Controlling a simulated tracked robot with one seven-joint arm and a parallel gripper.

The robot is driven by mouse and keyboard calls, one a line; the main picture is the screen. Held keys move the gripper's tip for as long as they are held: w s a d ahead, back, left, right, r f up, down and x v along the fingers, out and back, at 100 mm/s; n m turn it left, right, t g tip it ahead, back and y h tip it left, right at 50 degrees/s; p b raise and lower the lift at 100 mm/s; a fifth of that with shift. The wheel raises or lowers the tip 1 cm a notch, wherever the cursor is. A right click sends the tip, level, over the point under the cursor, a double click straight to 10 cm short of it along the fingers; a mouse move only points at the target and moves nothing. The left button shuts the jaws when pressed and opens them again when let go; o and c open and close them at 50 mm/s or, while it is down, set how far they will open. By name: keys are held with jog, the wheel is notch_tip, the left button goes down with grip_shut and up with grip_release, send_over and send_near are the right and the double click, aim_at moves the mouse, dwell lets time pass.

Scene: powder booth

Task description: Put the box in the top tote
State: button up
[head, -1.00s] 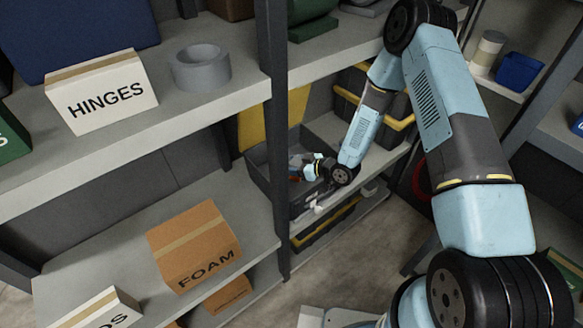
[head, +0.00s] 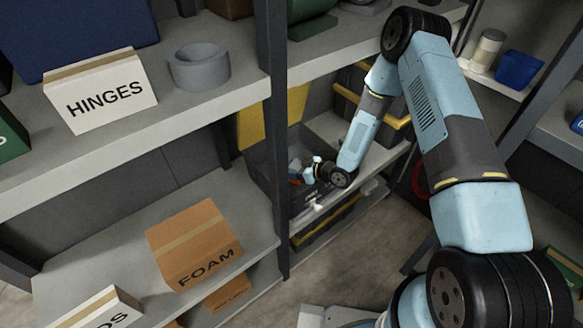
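My gripper (head: 305,171) reaches into the shelf bay at the middle of the head view, low over an open grey tote (head: 262,166). Small orange, blue and white things show at the gripper's tip. They are too small to tell apart, and I cannot tell whether the fingers hold a box. A black tote with a yellow rim (head: 400,122) sits farther back and higher, partly hidden by my arm. Another dark tote with a yellow edge (head: 322,226) is on the level below.
A dark shelf post (head: 273,130) stands just left of my gripper. The HINGES box (head: 100,90) and a grey tape roll (head: 199,67) are on the upper left shelf. The FOAM box (head: 193,240) is on the lower left shelf. Open floor shows at the lower middle.

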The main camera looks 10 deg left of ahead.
jog(key=o, duration=0.4)
